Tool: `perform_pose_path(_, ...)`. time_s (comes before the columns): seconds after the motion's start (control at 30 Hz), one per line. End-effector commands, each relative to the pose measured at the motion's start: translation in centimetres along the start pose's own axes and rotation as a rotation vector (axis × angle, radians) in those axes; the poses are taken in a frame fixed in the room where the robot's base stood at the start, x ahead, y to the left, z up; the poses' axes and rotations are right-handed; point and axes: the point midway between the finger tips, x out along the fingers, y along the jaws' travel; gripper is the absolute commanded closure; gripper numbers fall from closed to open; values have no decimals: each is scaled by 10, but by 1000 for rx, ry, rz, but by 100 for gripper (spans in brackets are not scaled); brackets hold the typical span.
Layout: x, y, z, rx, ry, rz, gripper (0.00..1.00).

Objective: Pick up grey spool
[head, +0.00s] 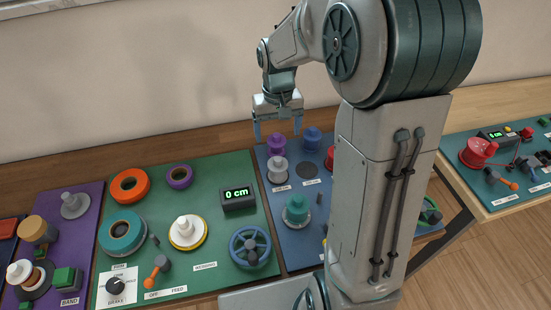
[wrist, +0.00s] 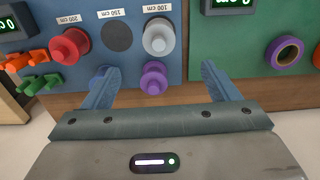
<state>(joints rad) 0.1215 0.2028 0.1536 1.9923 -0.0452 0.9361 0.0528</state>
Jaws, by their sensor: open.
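A grey spool (head: 277,172) stands upright on the blue panel (head: 262,200), just in front of a purple spool (head: 277,145). In the wrist view the grey spool (wrist: 158,36) sits on its disc by the 100 cm label. My gripper (head: 277,127) is open and empty, above the back edge of the blue panel. In the wrist view my gripper (wrist: 158,72) has its fingers spread wide, with the purple spool (wrist: 154,78) in the gap and the grey spool beyond the fingertips.
A blue spool (head: 312,138) stands beside the purple one, partly behind a finger in the wrist view. A teal spool (head: 296,210) is nearer. The green panel (head: 215,215) lies left.

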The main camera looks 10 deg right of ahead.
Motion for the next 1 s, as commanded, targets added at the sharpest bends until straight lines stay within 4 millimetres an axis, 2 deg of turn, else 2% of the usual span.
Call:
perform_pose_path(0.23, 21, 1, -10, 3, -18, -6, 18)
perform_pose_path(0.5, 74, 1, -8, 3, -20, -6, 18)
perform_pose_path(0.6, 86, 1, -9, 3, -17, -5, 18)
perform_pose_path(0.83, 101, 1, -8, 3, -17, -5, 18)
perform_pose_path(1.0, 123, 3, -6, 2, -19, -6, 18)
